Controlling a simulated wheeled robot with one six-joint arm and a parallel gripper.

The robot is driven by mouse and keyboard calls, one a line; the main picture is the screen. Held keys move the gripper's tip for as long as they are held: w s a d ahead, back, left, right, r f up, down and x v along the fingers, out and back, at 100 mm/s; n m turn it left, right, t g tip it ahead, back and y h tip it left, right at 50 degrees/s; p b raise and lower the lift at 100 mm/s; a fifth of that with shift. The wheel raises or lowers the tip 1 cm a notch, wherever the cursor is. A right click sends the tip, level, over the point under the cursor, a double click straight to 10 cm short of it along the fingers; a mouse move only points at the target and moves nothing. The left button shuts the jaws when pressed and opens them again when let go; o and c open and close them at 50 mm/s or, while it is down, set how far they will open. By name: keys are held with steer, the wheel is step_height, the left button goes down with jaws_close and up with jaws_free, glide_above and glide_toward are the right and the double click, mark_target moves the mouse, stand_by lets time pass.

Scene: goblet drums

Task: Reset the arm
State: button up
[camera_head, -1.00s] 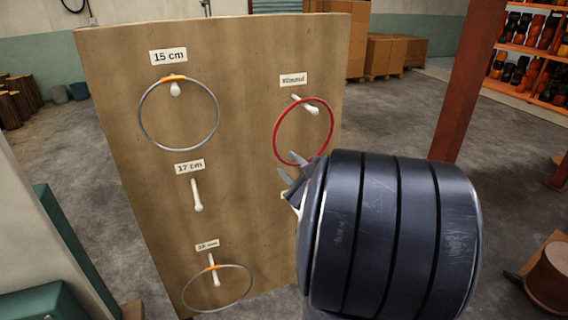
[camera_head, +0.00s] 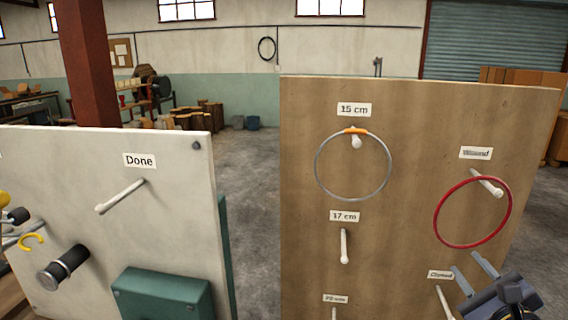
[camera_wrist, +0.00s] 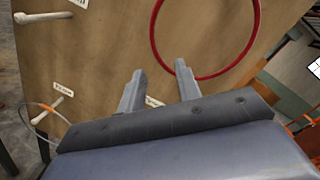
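My gripper (camera_head: 473,271) is at the lower right of the head view, in front of the brown peg board (camera_head: 400,200). In the wrist view its two fingers (camera_wrist: 160,68) stand apart with nothing held between them. A red ring (camera_head: 440,232) hangs on the upper right peg. It also shows in the wrist view (camera_wrist: 212,77), just beyond the fingertips; I cannot tell the exact gap. A grey ring with an orange piece (camera_head: 318,184) hangs on the peg under the "15 cm" label. The "17 cm" peg (camera_head: 344,247) is bare.
A white board (camera_head: 180,220) with a bare "Done" peg (camera_head: 122,196) and a teal box (camera_head: 160,297) stands at the left. A rust-red post (camera_head: 85,65) rises behind it. Grey floor (camera_head: 252,185) is open between the boards.

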steer(key=w+p, duration=0.1)
steer(key=w, duration=0.2)
steer(key=w+p, duration=0.1)
steer(key=w, duration=0.3)
steer(key=w+d, duration=0.1)
steer(key=w, duration=0.2)
steer(key=shift+w+r+p, duration=0.3)
steer(key=shift+w+p, duration=0.1)
steer(key=shift+s+r+p, duration=0.15)
steer(key=shift+r+p, duration=0.05)
steer(key=shift+p, duration=0.1)
steer(key=shift+f, duration=0.15)
